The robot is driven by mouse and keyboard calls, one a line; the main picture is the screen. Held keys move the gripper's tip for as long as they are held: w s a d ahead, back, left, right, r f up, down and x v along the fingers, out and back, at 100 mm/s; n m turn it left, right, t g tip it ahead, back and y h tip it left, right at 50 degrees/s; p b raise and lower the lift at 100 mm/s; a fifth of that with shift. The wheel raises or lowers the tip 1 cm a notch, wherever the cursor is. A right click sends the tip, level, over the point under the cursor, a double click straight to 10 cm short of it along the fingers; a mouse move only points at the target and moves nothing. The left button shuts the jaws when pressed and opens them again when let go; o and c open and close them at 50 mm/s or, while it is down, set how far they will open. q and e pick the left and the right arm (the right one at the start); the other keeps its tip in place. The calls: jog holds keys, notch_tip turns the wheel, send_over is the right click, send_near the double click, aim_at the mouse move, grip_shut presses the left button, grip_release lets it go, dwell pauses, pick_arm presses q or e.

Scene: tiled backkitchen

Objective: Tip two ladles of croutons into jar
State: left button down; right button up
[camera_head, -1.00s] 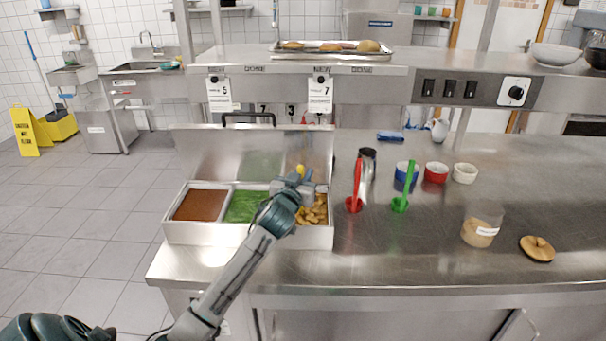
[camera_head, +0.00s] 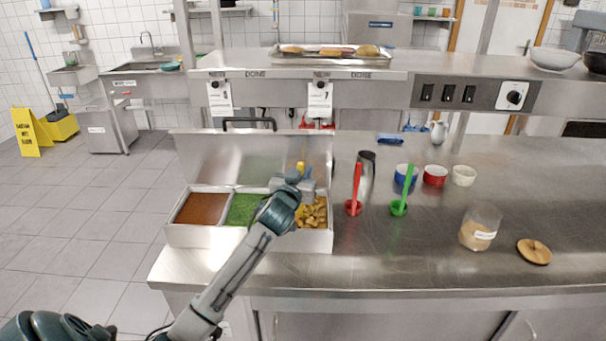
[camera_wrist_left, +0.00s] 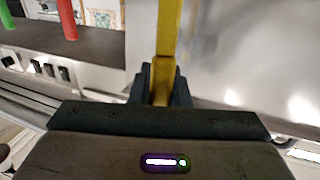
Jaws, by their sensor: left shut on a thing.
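My left gripper (camera_head: 298,182) is over the right compartment of the steel topping bin. It is shut on a yellow ladle handle, and the yellow handle (camera_wrist_left: 168,40) rises between the fingers in the left wrist view. The ladle's bowl is hidden. Brown croutons (camera_head: 312,213) lie in the right compartment, partly behind my wrist. The clear jar (camera_head: 480,227) stands open on the counter at the right, with pale brown contents low inside and a white label. Its round wooden lid (camera_head: 534,251) lies beside it. My right gripper is not in view.
The bin (camera_head: 290,242) also holds a brown sauce (camera_head: 201,209) and green herbs (camera_head: 243,208). A red ladle (camera_head: 355,195) and a green ladle (camera_head: 401,196) stand between bin and jar. The front counter is clear.

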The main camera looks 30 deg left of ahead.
pick_arm(q)
notch_tip(320, 180, up, 8)
jog(key=p, duration=0.5)
jog(key=shift+f+p, duration=0.15)
jog(key=shift+p, duration=0.25)
jog(key=shift+f, duration=0.1)
